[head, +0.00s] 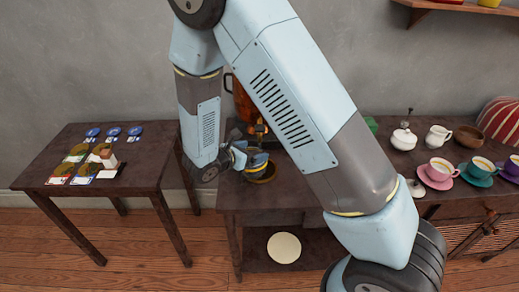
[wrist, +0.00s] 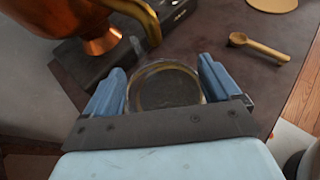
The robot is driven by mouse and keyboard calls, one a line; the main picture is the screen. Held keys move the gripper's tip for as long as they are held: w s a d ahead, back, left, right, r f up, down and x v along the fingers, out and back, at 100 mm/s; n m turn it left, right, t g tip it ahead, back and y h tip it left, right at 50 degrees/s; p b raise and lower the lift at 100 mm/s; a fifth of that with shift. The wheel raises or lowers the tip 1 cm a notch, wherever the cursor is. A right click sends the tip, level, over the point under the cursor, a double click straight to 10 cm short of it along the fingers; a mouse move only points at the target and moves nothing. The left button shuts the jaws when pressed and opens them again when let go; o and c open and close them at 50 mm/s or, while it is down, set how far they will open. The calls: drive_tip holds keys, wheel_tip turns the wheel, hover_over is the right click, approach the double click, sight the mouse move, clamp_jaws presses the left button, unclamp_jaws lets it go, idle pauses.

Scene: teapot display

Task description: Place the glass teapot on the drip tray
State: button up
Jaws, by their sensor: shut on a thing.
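My gripper (wrist: 162,70) is shut on a round clear-glass vessel with a pale rim and dark inside, which I take as the glass teapot (wrist: 168,90). One blue finger lies on each side of it. In the head view my gripper (head: 243,156) is at the left part of the dark table, with the glass teapot (head: 262,173) low at its fingers. Whether its base touches the table is unclear. A dark flat block (wrist: 92,66), perhaps the drip tray, lies beyond it near a copper spouted vessel (wrist: 100,38); I cannot tell for sure.
The copper urn (head: 246,100) stands behind my gripper, partly hidden by my arm. A wooden scoop (wrist: 258,46) and a round tan disc (wrist: 272,4) lie to the right. Cups and white pots fill the table's right. A separate left table (head: 130,180) holds cards and small items.

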sight(258, 149)
drive_tip(key=w+d, duration=0.3)
drive_tip(key=shift+w+d+f, duration=0.1)
drive_tip(key=shift+d, duration=0.1)
drive_tip(key=shift+a+f, duration=0.1)
drive_tip(key=shift+f, duration=0.55)
drive_tip(key=o, duration=1.7)
drive_tip(key=shift+o, duration=0.2)
drive_tip(key=v, duration=1.2)
